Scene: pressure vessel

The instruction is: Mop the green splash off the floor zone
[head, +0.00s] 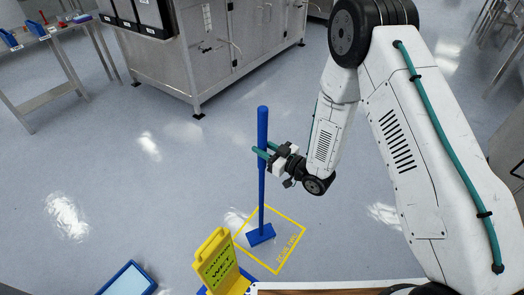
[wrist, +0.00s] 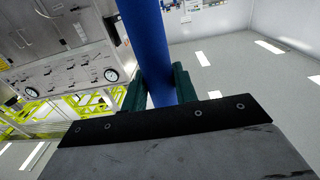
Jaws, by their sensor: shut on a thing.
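A blue mop (head: 262,190) stands nearly upright in the head view, its flat blue head (head: 261,235) down at the floor inside the yellow-outlined floor zone (head: 283,214). My gripper (head: 262,152) is shut on the mop's handle, in its upper half. In the wrist view the blue handle (wrist: 143,40) passes between the green fingers (wrist: 158,88). I see no green splash in the zone; the mop head covers a part near the zone's left side. I cannot tell whether the head touches the floor.
A yellow wet-floor sign (head: 217,262) stands just left of the zone's near corner. A blue-edged tray or panel (head: 128,280) lies at the bottom left. A metal cabinet (head: 225,45) stands behind, and a bench (head: 50,60) at far left. The floor between is clear.

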